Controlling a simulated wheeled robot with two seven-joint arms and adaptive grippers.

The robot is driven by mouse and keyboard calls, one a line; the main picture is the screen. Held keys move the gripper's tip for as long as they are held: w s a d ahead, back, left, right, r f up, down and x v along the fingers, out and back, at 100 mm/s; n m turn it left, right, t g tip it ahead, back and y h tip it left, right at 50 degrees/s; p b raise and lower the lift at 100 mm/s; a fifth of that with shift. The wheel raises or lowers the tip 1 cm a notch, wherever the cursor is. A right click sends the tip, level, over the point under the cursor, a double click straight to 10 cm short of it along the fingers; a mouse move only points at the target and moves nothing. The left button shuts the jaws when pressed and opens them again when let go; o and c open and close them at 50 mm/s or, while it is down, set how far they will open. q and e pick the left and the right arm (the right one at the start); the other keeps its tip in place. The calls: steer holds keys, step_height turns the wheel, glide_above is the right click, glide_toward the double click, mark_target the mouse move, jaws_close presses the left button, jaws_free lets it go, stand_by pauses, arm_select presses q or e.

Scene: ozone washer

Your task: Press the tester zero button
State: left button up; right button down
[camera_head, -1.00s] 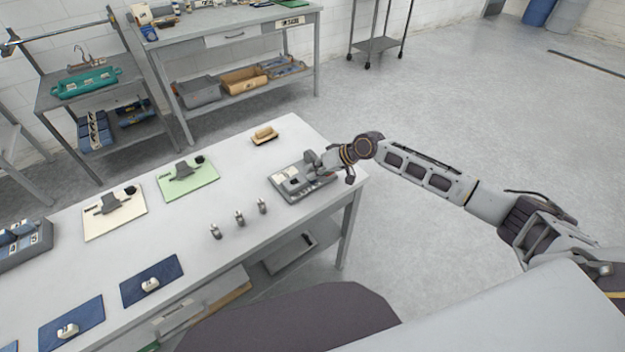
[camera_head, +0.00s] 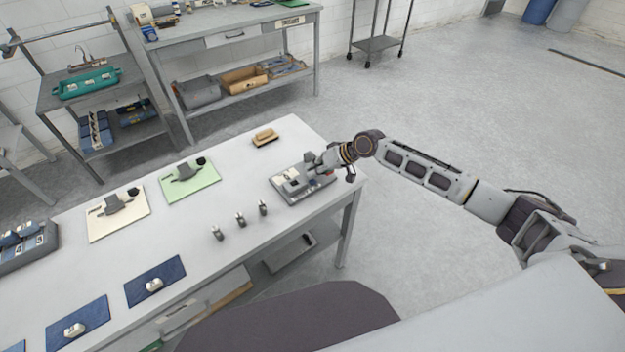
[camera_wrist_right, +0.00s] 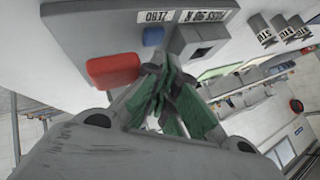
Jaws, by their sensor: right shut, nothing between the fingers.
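The grey tester (camera_head: 284,184) sits at the right end of the long table. In the right wrist view its housing (camera_wrist_right: 85,35) carries a small blue button (camera_wrist_right: 152,37) beside a white label that seems to read ZERO, a larger red button (camera_wrist_right: 113,70) and a grey block (camera_wrist_right: 200,42). My right gripper (camera_head: 314,163) is over the tester's right side. Its green-padded fingers (camera_wrist_right: 163,78) are shut and empty, close to the red button and the grey block. I cannot tell whether they touch anything. My left gripper is not in view.
Several small metal weights (camera_head: 240,219) stand left of the tester. A brush-like block (camera_head: 265,137) lies behind it. A green mat (camera_head: 205,180) and a cream mat (camera_head: 125,228) hold parts further left. The table between them is clear.

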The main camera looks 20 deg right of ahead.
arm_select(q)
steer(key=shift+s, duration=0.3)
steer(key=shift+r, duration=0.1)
arm_select(e)
steer(key=shift+r, duration=0.2)
steer(key=shift+r+p, duration=0.75)
steer(key=shift+p, duration=0.05)
steer(key=shift+a+r+p, duration=0.1)
steer(key=shift+r+p, duration=1.45)
steer(key=shift+r, duration=0.05)
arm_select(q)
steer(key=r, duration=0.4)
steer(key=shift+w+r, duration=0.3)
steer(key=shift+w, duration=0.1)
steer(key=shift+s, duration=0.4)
